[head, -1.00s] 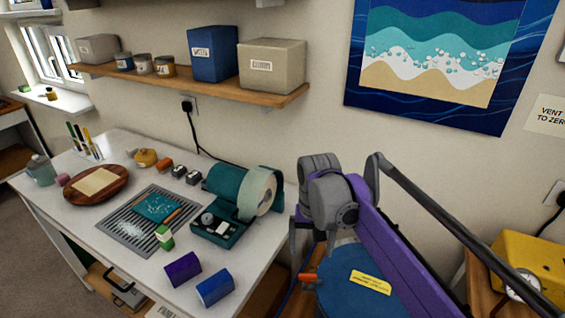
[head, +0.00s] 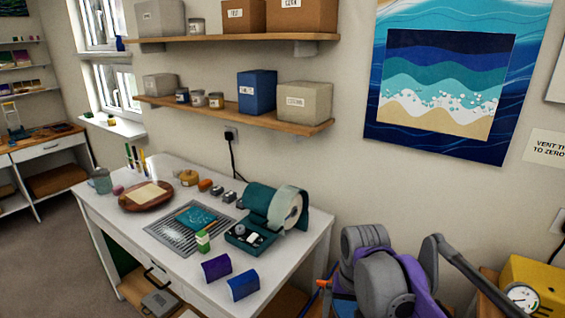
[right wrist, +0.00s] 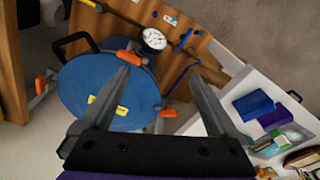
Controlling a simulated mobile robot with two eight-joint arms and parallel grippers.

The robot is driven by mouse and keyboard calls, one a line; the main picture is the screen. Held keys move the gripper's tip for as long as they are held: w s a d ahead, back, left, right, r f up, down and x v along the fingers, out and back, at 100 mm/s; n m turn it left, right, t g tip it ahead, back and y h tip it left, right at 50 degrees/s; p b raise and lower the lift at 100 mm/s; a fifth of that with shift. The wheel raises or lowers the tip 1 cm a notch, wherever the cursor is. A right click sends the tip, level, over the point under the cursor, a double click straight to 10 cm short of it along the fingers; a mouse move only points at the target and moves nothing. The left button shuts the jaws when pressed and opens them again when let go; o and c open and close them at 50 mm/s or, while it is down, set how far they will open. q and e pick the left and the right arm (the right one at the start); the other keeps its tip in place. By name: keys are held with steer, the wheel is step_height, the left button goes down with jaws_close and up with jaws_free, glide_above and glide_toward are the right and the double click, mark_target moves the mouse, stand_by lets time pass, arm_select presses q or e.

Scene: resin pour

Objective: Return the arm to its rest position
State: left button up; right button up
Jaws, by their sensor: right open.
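My right arm (head: 385,280), grey and purple, shows at the lower right of the head view, right of the white table. Its gripper is not visible there. In the right wrist view my right gripper (right wrist: 160,66) is open, its two grey fingers spread with nothing between them. The blue round lid (right wrist: 78,85) with a yellow label and orange clamps lies beyond the fingers, apart from them as far as I can tell. My left gripper is in neither view.
The white table (head: 185,278) carries a tape dispenser (head: 262,203), a grey grate (head: 168,237), a purple block (head: 216,268) and a blue block (head: 243,287). A yellow box with a gauge (head: 522,298) stands at the right. Wall shelves (head: 240,115) hang above the table.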

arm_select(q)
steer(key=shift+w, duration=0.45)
arm_select(e)
steer(key=s+d+f+n+t, duration=0.1)
steer(key=s+d+f+t, duration=0.1)
steer(key=s+f, duration=0.3)
steer(key=s+d+f+n+t, duration=0.1)
steer(key=s+f+t, duration=0.1)
steer(key=s+f, duration=0.4)
steer(key=s, duration=0.5)
steer(key=shift+d, duration=0.4)
